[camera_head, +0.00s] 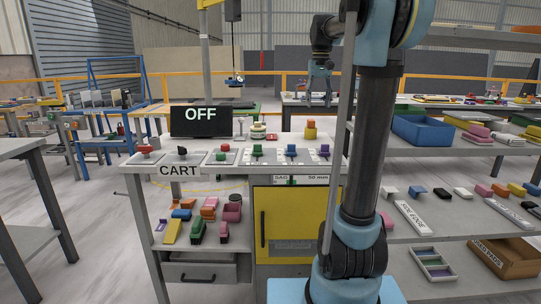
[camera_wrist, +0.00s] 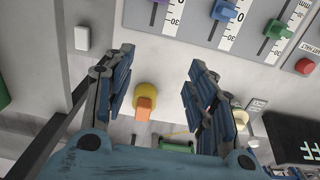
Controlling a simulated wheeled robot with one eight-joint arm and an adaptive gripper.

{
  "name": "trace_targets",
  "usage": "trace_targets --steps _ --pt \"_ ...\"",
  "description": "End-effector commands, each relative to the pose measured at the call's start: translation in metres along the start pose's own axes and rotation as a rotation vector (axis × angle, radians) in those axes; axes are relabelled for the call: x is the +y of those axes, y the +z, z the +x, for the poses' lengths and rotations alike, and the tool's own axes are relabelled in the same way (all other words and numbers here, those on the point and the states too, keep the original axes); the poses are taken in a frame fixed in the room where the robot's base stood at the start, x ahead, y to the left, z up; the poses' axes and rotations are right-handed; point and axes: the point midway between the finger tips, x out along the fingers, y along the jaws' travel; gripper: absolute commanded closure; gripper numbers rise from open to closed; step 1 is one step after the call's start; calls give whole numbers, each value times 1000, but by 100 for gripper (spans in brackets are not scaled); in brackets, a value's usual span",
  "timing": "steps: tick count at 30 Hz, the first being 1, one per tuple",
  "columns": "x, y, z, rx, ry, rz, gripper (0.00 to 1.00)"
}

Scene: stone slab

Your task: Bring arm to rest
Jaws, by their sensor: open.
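My gripper (camera_head: 319,98) hangs at the upper middle of the head view, pointing down, above the back right of the control bench (camera_head: 262,163). Its arm rises upright in front of the bench and bends over at the top. In the wrist view the two fingers (camera_wrist: 163,62) are spread apart with nothing between their tips. A yellow round piece with an orange top (camera_wrist: 145,98) shows below, between the fingers in the picture; it also shows on the bench in the head view (camera_head: 311,130). The gripper is apart from it.
The bench has a black screen reading OFF (camera_head: 201,121) and green, blue and purple sliders (camera_head: 291,150). A blue bin (camera_head: 421,131) stands on shelves at right. A yellow cabinet door (camera_head: 285,222) is below the bench. Open floor lies at front left.

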Motion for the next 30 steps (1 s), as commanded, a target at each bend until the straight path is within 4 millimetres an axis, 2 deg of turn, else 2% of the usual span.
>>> trace_targets --steps 11,17,23,30 --pt "5 44 21 22 0 4 49" --pt "4 79 41 39 0 1 49" --pt "3 133 78 67 0 -3 49" --pt "1 196 132 101 0 -9 49"
